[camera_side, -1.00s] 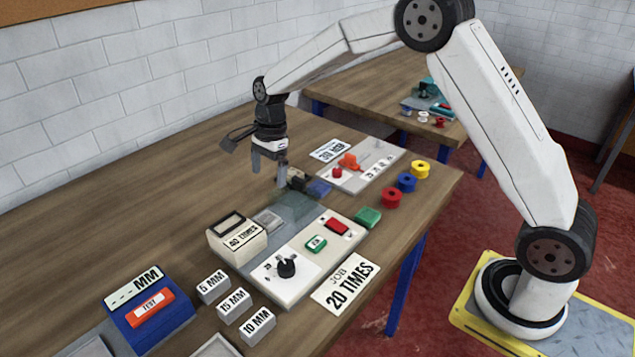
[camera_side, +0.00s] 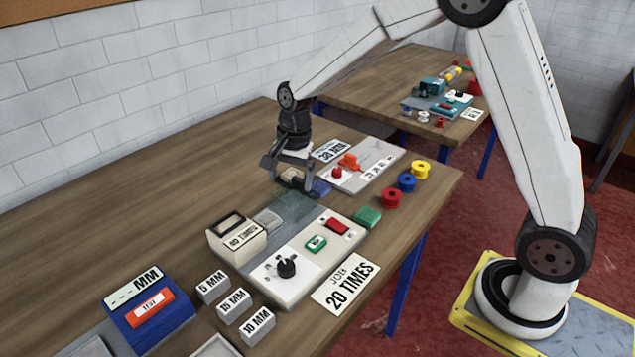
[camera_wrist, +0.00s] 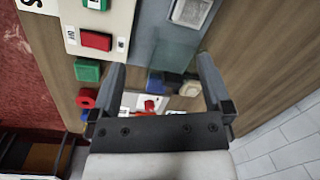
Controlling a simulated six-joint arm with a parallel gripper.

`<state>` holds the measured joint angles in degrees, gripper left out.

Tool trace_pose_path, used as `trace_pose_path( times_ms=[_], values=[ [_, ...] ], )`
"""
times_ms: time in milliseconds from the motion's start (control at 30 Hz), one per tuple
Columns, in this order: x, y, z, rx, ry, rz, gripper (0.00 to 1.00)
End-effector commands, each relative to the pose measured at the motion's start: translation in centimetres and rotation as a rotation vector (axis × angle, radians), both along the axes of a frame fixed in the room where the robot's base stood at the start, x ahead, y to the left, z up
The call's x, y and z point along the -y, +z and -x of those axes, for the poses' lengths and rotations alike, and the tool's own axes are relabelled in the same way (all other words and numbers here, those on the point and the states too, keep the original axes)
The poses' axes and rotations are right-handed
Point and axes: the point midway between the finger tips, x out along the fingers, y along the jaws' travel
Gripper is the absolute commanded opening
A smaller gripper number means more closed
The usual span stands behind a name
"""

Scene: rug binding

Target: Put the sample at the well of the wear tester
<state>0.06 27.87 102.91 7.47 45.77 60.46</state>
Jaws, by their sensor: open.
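My gripper (camera_side: 293,183) is open, pointing down just behind the wear tester. A small cream piece (camera_wrist: 189,88) and a dark blue piece (camera_wrist: 157,84) lie side by side beyond and between my fingers in the wrist view. In the side view the blue piece (camera_side: 320,187) shows right of my fingers, and the cream piece is partly hidden by them. I cannot tell which piece is the sample. The wear tester (camera_side: 300,268) has a dial, green and red buttons and a grey bed. A pale square (camera_side: 267,219), perhaps the well, sits on the bed near a clear panel (camera_side: 293,207).
A counter box (camera_side: 236,238) reading 40 TIMES stands at the tester's left. A green block (camera_side: 367,217) and red, blue and yellow spools (camera_side: 392,198) line the right edge. Another panel (camera_side: 365,166) lies behind. Labelled blocks (camera_side: 232,306) stand in front.

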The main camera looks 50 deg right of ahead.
Motion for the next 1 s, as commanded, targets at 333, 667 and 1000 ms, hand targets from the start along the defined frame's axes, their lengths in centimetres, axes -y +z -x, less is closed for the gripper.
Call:
trace_pose_path(
  times_ms=[333,667,1000],
  values=[
    [1.0,0.0,8.4,0.114,0.529,0.111,1.0],
    [1.5,-1.0,16.0,0.186,0.987,0.219,1.0],
    [1.6,-1.5,18.2,0.202,1.128,0.253,1.0]
  ],
)
